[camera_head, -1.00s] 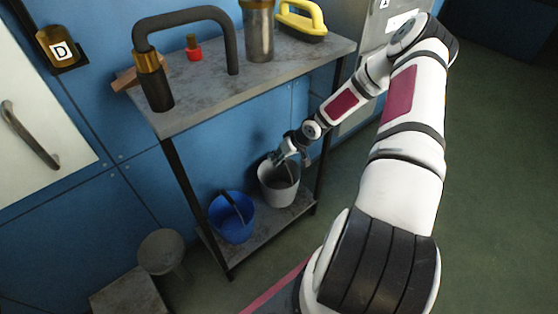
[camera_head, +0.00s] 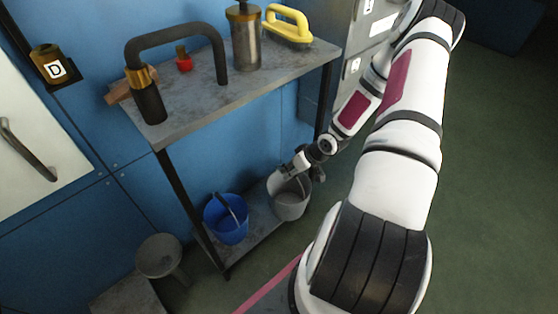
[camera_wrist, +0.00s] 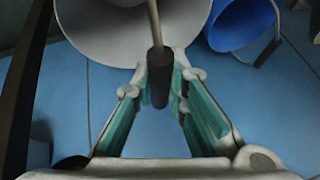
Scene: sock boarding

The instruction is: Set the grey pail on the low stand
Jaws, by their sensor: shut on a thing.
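The grey pail (camera_head: 291,203) is at the right end of the lower shelf, beside the blue pail (camera_head: 228,228). My gripper (camera_head: 290,172) is at the grey pail's top and shut on its handle. In the wrist view the fingers (camera_wrist: 163,75) close around the dark grip of the handle (camera_wrist: 158,88), with the pail's pale body (camera_wrist: 105,38) beyond. I cannot tell whether the pail still touches the shelf. At lower left are a round-topped grey stool (camera_head: 158,254) and a low grey block (camera_head: 128,298); which one is the low stand is unclear.
The shelf unit's upper top (camera_head: 205,105) holds a black-handled tool, a red-capped item, a metal canister (camera_head: 245,40) and a yellow-handled brush (camera_head: 288,25). A dark front leg (camera_head: 190,205) stands left of the blue pail. Green floor (camera_head: 490,200) is open at right.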

